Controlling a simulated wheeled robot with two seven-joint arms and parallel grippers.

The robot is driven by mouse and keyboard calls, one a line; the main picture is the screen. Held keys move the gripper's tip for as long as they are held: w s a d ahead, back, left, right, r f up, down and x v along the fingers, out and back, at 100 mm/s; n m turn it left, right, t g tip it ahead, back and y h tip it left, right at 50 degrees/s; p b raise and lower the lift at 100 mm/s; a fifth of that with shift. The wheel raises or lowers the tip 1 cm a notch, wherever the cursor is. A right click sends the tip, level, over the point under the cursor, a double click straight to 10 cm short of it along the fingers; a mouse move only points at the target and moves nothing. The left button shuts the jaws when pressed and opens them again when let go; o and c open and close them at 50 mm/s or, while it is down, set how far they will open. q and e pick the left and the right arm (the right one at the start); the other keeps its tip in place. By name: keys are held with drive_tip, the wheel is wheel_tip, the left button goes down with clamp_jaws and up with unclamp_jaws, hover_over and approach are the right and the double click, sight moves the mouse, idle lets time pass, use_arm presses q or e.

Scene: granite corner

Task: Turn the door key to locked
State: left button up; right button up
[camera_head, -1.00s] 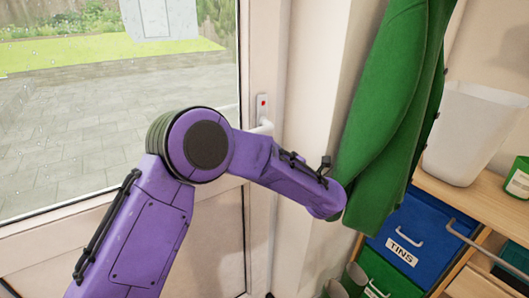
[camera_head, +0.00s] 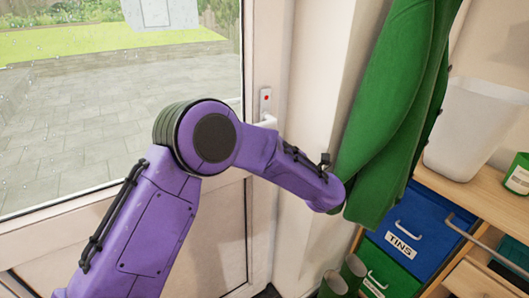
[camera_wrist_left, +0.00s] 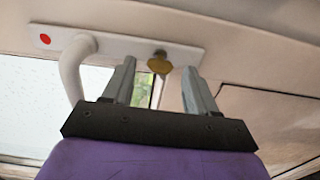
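In the left wrist view a brass key (camera_wrist_left: 160,62) sits in the white lock plate (camera_wrist_left: 125,46) of the door. The plate has a red dot at one end and a white handle (camera_wrist_left: 75,65) beside the key. My left gripper (camera_wrist_left: 159,74) is open. Its two fingers point towards the plate, with the key showing between the fingertips and a gap on each side. In the head view the plate (camera_head: 265,103) and part of the handle (camera_head: 268,122) show, but my purple left arm hides the key and the left gripper. My right gripper is in neither view.
A green coat (camera_head: 395,110) hangs right by my left forearm. To the right stand a white bin (camera_head: 475,125), a blue drawer marked TINS (camera_head: 420,225) and a green drawer (camera_head: 385,270). Boots (camera_head: 340,285) stand below the coat. The glazed door (camera_head: 80,130) fills the left.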

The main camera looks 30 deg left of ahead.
use_arm(q)
drive_tip(key=shift+w, duration=0.15)
drive_tip(key=b+v, duration=0.1)
drive_tip(key=v, duration=0.9)
drive_tip(key=shift+s+d+b, duration=0.15)
drive_tip(key=shift+s+b, duration=0.2)
drive_tip(key=shift+w+f, duration=0.1)
